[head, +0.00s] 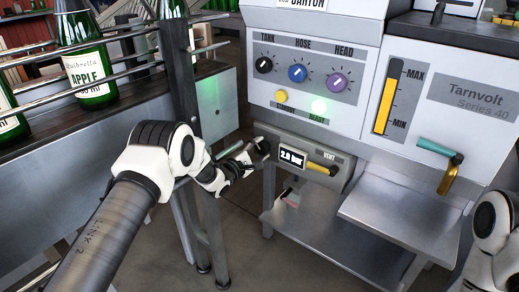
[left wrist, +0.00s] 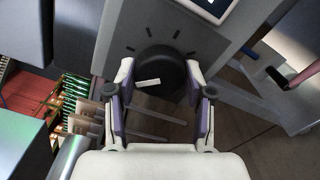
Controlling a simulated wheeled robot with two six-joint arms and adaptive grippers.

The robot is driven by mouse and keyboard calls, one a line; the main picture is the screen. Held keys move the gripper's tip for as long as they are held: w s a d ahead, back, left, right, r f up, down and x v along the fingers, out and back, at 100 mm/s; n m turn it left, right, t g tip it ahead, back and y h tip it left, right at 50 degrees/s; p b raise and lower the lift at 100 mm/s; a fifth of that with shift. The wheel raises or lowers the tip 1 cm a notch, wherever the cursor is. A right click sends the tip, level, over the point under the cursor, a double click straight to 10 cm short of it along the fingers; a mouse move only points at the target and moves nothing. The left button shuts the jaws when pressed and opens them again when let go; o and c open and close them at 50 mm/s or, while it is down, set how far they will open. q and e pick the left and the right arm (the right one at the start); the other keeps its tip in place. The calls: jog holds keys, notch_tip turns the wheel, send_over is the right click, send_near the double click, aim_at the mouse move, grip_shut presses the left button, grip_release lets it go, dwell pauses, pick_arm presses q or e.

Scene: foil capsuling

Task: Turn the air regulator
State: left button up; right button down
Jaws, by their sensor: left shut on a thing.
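The air regulator is a round black knob (left wrist: 162,72) with a white pointer line and dark tick marks around it on the grey panel. In the left wrist view its pointer aims to the left. In the head view the knob (head: 262,146) is at the left end of the panel, partly hidden by my gripper. A small display (head: 292,158) beside it seems to read 2.0 bar. My left gripper (left wrist: 160,92) is shut on the knob, one finger on each side. The right arm (head: 490,232) shows at the right edge, its gripper out of view.
A yellow vent lever (head: 322,168) sits right of the display. Above are the tank, hose and head dials (head: 298,73) and a lit green lamp (head: 319,105). Rails and a metal post (head: 185,110) stand close to my left arm, with green bottles (head: 85,70) behind.

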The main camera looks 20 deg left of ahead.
pick_arm(q)
jog(key=shift+r+n, duration=0.1)
jog(key=shift+n, duration=0.4)
jog(key=o, duration=1.2)
jog(key=shift+c, duration=0.2)
